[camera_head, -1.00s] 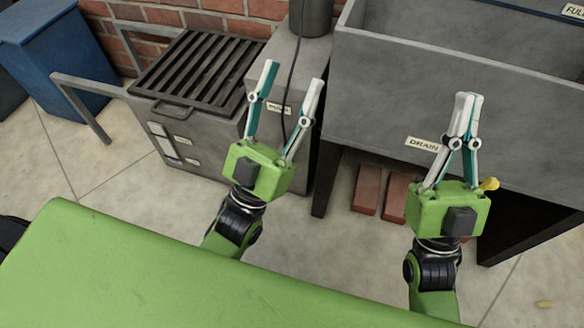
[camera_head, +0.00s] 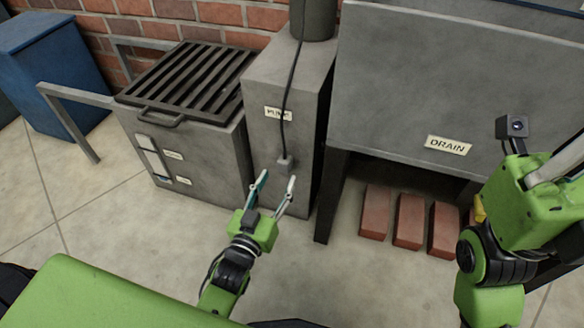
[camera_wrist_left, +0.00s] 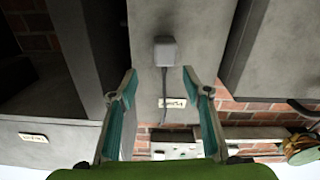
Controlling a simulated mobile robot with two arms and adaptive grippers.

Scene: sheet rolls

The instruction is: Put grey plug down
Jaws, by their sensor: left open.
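The grey plug (camera_head: 285,164) is at the lower end of a black cable (camera_head: 285,110), in front of the grey pump box (camera_head: 262,148). I cannot tell whether it touches the box. My left gripper (camera_head: 277,181) is open, its fingertips just below the plug in the head view. In the left wrist view the plug (camera_wrist_left: 166,50) shows beyond the spread fingertips (camera_wrist_left: 163,86), apart from both and centred between them. My right gripper (camera_head: 556,160) is at the right edge, well away from the plug; its finger opening cannot be made out.
A grated grey unit (camera_head: 190,85) stands left of the pump box. A grey tank marked DRAIN (camera_head: 390,85) stands on dark legs at right. Several red bricks (camera_head: 408,220) lie beneath it. A blue box (camera_head: 50,70) is at far left. The floor in front is clear.

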